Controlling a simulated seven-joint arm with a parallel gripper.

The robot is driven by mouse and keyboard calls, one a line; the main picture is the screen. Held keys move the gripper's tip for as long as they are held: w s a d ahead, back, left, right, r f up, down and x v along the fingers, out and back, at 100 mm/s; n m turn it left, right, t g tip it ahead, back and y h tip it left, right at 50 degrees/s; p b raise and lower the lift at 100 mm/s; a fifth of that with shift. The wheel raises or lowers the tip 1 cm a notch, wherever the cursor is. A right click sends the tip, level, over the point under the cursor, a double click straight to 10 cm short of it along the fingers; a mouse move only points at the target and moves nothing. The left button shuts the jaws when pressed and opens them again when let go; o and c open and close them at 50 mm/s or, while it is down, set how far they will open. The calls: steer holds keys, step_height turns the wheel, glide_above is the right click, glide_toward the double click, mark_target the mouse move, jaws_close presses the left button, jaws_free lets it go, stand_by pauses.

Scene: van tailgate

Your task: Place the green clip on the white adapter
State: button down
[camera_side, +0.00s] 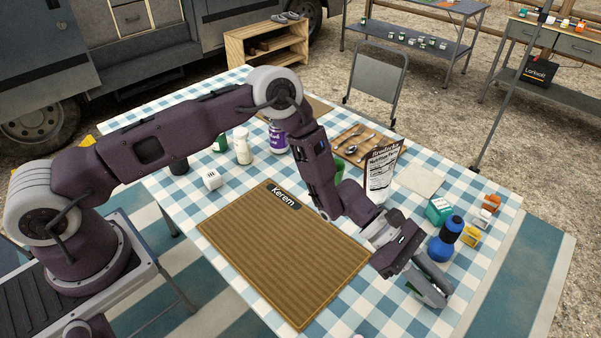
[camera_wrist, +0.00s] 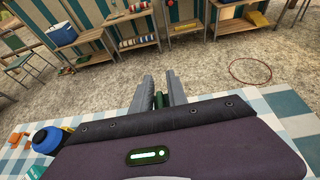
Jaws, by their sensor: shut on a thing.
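My gripper (camera_side: 437,298) is low over the front right part of the checked table, right of the brown mat. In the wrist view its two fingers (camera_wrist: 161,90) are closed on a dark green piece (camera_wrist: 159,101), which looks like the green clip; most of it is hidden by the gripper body. A small white block with dark spots (camera_side: 211,180) stands at the table's left side, far from my gripper. It may be the white adapter, but it is too small to be sure.
A blue bottle (camera_side: 446,240), a teal box (camera_side: 438,210), a yellow item (camera_side: 470,236) and an orange item (camera_side: 490,203) stand close behind my gripper. A printed card (camera_side: 382,170) stands farther back.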

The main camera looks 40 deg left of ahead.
steer(key=w+a+r+n+t+y, duration=0.15)
steer(key=a+r, duration=0.35)
steer(key=a, duration=1.1)
steer(key=s+a+r+n+t+h, duration=0.1)
steer(key=a+r+n+t, duration=0.3)
steer(key=a, duration=1.1)
steer(key=s+a+f+m+g+y, duration=0.45)
steer(key=s+a+m+g, duration=0.25)
steer(key=s+m+g, duration=0.25)
steer(key=s+a+f+m+g+y, duration=0.3)
steer(key=s+a+f+m+g, duration=0.3)
steer(key=s+m+g, duration=0.4)
steer(key=a+m+y, duration=0.8)
steer(key=a+y, duration=0.1)
steer(key=a, duration=0.4)
step_height(320, 180, up, 5)
steer(key=m+t+y, duration=0.8)
steer(key=m+y, duration=0.1)
steer(key=m, duration=0.1)
glide_above(212, 180)
steer(key=a, duration=0.5)
steer(key=shift+t, duration=0.3)
step_height(212, 180, down, 10)
steer(key=shift+a+r, duration=0.1)
steer(key=shift+a, duration=0.05)
